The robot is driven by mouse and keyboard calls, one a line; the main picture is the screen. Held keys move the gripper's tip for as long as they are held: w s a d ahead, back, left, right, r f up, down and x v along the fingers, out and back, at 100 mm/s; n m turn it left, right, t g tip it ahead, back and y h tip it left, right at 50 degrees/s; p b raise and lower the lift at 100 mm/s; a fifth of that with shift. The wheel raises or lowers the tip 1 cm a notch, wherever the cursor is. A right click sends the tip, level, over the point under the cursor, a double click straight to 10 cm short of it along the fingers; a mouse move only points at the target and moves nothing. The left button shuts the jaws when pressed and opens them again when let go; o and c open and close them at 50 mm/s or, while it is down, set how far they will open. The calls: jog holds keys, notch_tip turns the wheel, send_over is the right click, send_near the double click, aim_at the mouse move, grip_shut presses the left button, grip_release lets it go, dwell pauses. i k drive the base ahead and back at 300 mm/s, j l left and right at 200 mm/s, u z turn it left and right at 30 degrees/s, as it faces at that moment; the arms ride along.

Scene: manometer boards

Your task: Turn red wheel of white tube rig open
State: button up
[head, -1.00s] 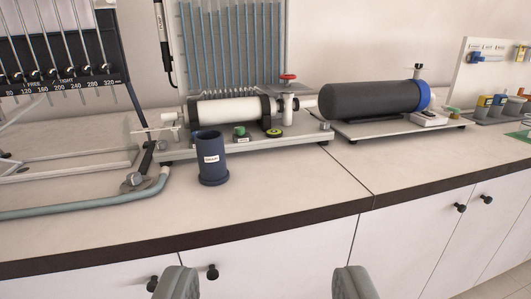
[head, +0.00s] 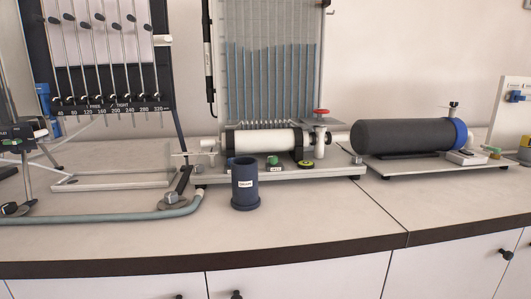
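The white tube rig (head: 270,142) stands on the counter near the middle of the head view. Its white horizontal tube is held between black collars on a light base plate. The red wheel (head: 321,112) sits on top of a white vertical valve body (head: 320,136) at the tube's right end. The wheel looks free, with nothing touching it. Whether the valve is open or closed cannot be told. My gripper is not in view.
A dark blue cup (head: 245,185) stands in front of the rig's left part. A dark cylinder with a blue end (head: 400,135) lies to the right. A manometer board (head: 275,75) rises behind the rig. A hose (head: 110,215) lies at left.

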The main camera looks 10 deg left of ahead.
aim_at(321, 111)
jog(key=i+l+u, duration=0.1)
jog(key=i+u, duration=0.2)
jog(key=u, duration=0.2)
jog(key=i+l+u, duration=0.2)
jog(key=u, duration=0.3)
jog(key=i, duration=0.1)
